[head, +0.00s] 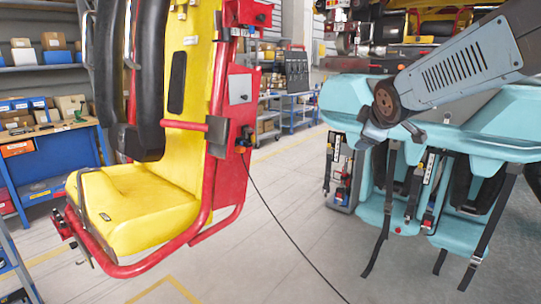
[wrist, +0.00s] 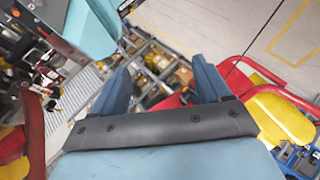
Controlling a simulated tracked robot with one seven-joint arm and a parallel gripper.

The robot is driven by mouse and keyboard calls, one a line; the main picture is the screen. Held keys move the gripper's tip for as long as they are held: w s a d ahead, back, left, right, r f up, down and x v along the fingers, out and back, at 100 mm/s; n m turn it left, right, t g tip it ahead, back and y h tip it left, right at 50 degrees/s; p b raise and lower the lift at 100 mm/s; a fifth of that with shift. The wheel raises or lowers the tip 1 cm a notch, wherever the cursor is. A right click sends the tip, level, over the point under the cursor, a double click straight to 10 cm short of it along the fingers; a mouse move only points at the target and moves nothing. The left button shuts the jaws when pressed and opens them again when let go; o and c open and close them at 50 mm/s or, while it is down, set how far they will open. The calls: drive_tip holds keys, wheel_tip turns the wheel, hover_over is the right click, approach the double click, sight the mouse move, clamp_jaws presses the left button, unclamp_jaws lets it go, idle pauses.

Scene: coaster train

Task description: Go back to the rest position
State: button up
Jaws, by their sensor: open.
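My gripper (wrist: 160,68) shows in the wrist view as two blue fingers standing well apart, with nothing between them. In the head view my grey-blue arm (head: 455,75) reaches in from the upper right. Its end is in front of the light-blue coaster seats, and the fingers cannot be made out clearly there. The yellow coaster seat (head: 140,205) with its red frame (head: 215,160) hangs at the left, apart from my arm. In the wrist view, yellow and red seat parts (wrist: 278,115) show at the right, beyond the right finger.
The light-blue seats (head: 345,95) with dangling black straps fill the right side, close to my arm. A black cable (head: 285,230) runs from the red frame to the floor. Blue shelving (head: 75,145) stands at the left.

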drive_tip(key=s+f+m+g, duration=0.3)
drive_tip(key=s+m, duration=0.3)
drive_tip(key=s, duration=0.6)
drive_tip(key=s+a+f+m+g, duration=0.1)
drive_tip(key=s+f+m, duration=0.3)
drive_tip(key=s, duration=0.9)
drive_tip(key=m+g, duration=0.1)
drive_tip(key=m, duration=0.1)
drive_tip(key=shift+a+f+m+g+y, duration=0.2)
drive_tip(key=shift+m+g+y, duration=0.1)
drive_tip(key=shift+g, duration=0.1)
